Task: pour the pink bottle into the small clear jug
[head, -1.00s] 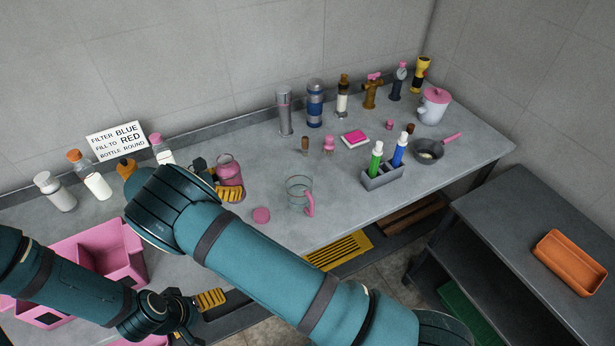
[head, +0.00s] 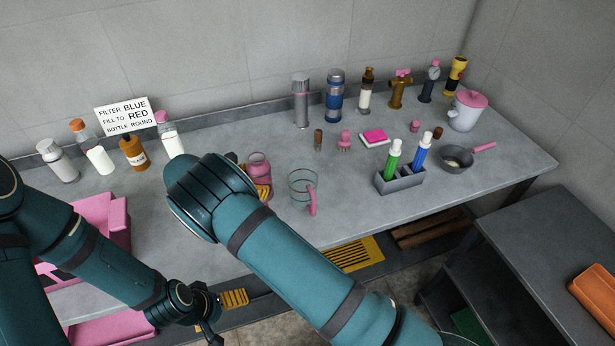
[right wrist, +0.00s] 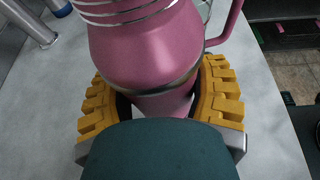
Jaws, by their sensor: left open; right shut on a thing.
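The pink bottle (head: 259,168) is near the middle of the bench, partly hidden behind my right arm. My right gripper (head: 263,188) is shut on it, and the right wrist view shows the yellow fingers on both sides of the bottle's lower body (right wrist: 150,50). The bottle looks about upright; whether it is off the bench I cannot tell. The small clear jug (head: 302,186), with a pink handle, stands just right of the bottle. A pink handle also shows behind the bottle in the right wrist view. My left gripper (head: 225,312) is open, low at the bench's front edge.
White bottles and a brown bottle (head: 134,153) stand at the back left by a sign (head: 128,115). A pink bin (head: 118,225) is left. A grey holder (head: 400,182) with green and blue bottles and a pan (head: 456,159) are right. Flasks (head: 301,100) line the back.

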